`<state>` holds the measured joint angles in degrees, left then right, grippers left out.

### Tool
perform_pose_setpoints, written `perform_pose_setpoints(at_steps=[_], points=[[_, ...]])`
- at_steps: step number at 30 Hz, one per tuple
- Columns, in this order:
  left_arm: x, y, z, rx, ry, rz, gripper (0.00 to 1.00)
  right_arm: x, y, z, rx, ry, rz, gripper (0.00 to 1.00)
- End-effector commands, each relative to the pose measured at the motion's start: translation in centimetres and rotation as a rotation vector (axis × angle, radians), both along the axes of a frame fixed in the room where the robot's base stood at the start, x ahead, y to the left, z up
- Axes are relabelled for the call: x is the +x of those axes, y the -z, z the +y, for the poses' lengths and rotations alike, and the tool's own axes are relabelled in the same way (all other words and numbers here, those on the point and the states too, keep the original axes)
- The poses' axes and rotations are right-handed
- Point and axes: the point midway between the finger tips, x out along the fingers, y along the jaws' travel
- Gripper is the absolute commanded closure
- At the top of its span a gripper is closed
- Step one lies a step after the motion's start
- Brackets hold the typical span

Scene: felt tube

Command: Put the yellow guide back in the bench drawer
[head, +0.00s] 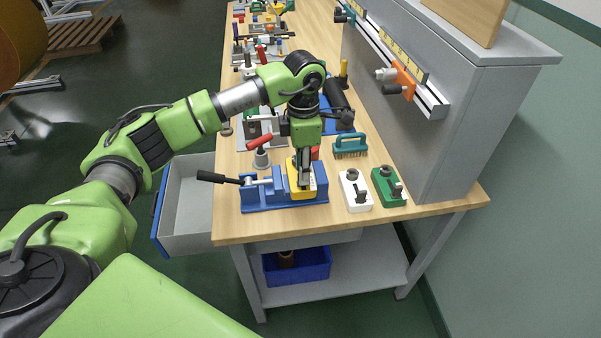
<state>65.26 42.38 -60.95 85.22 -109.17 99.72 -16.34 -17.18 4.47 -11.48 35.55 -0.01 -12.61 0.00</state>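The yellow guide (293,183) sits at the right end of a blue vise (258,198) near the front edge of the bench. My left gripper (306,182) points straight down at the guide, its fingers overlapping the guide's right part. I cannot tell whether the fingers are shut on it or only around it. The bench drawer (188,198) is pulled out on the left side of the bench, and its visible inside looks empty. My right gripper is not in view.
A white block (353,192) and a green block (386,187) with dark knobs stand right of the vise. A teal-handled brush (350,146) lies behind them. The vise's black handle (215,177) sticks out toward the drawer. A grey panel (440,130) bounds the bench on the right.

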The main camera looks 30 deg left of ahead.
Motion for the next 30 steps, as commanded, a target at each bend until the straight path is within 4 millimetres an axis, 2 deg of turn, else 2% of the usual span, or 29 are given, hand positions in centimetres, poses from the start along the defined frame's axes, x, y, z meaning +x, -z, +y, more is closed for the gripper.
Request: perform_pose_setpoints(at_steps=[1, 6, 13, 14, 16, 17, 30], points=[[-0.1, 0.5, -0.1, 0.0, -0.001, 0.004, 0.72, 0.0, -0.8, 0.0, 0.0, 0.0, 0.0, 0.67], [0.0, 2.2, 0.0, 0.001, -0.001, 0.001, 0.72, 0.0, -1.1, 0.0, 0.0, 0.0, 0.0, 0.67], [0.0, 2.5, 0.0, 0.001, -0.001, -0.001, 0.72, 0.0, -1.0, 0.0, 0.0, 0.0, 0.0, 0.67], [0.0, 2.4, 0.0, 0.001, -0.001, -0.001, 0.77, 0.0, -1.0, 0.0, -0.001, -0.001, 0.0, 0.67], [0.0, 2.4, 0.0, 0.001, -0.001, -0.001, 0.96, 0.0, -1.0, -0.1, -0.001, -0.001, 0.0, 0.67], [0.0, 2.4, 0.0, 0.001, -0.001, -0.001, 1.0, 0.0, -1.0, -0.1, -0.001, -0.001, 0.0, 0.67], [0.1, 1.9, -0.1, -0.001, 0.0, -0.005, 1.0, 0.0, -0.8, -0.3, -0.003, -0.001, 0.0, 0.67]])
